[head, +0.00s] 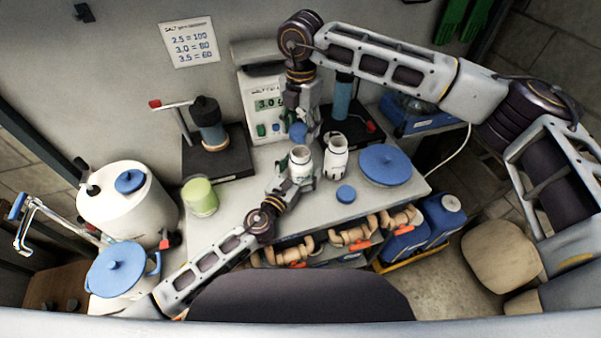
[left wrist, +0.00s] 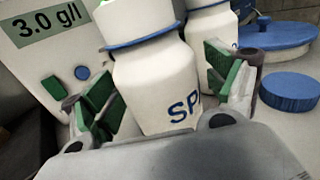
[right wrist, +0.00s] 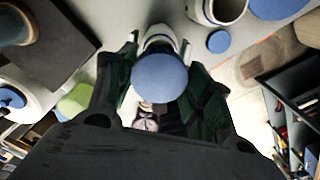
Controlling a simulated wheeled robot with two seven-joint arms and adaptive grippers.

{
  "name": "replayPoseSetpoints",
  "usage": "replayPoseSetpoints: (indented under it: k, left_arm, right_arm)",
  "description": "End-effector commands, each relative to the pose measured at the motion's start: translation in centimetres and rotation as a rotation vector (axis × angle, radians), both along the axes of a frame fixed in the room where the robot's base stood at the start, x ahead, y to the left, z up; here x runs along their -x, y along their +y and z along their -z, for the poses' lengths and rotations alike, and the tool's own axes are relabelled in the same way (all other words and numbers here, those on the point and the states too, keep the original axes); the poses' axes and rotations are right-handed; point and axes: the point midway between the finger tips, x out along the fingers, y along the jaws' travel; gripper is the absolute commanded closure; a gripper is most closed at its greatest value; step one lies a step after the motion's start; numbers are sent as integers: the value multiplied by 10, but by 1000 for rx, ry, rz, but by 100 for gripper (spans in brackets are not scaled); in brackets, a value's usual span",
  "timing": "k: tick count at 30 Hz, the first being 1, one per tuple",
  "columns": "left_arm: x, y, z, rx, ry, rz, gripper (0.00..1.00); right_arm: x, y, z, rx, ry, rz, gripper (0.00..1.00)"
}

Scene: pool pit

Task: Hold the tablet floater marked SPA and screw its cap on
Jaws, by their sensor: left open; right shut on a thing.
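The tablet floater marked SPA (left wrist: 155,85) is a white bottle with a blue band, standing upright on the bench. It also shows in the head view (head: 300,160), its mouth uncapped. My left gripper (left wrist: 165,92) is open, with its green-padded fingers on either side of the floater's body. My right gripper (head: 299,122) is shut on a blue cap (head: 298,132) and holds it just above the floater's mouth. The held cap (right wrist: 160,78) fills the space between the fingers in the right wrist view and hides part of the floater.
A second open white floater (head: 336,157) stands close on the right. A loose blue cap (head: 345,194) and a large blue lid (head: 385,165) lie on the bench.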

Motion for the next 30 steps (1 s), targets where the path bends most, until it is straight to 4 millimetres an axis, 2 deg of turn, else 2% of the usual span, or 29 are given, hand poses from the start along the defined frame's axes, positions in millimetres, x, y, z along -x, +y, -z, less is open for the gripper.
replayPoseSetpoints:
  k: [2, 18, 23, 30]
  left_arm:
    - [0, 0, 0, 0, 0, 0, 14]
    - [0, 0, 0, 0, 0, 0, 82]
    - [0, 0, 0, 0, 0, -1, 82]
    - [0, 0, 0, 0, 0, -1, 82]
  right_arm:
    - [0, 0, 0, 0, 0, 0, 61]
    - [0, 0, 0, 0, 0, 0, 61]
    - [0, 0, 5, 1, 1, 0, 61]
    - [0, 0, 25, -1, 1, 0, 61]
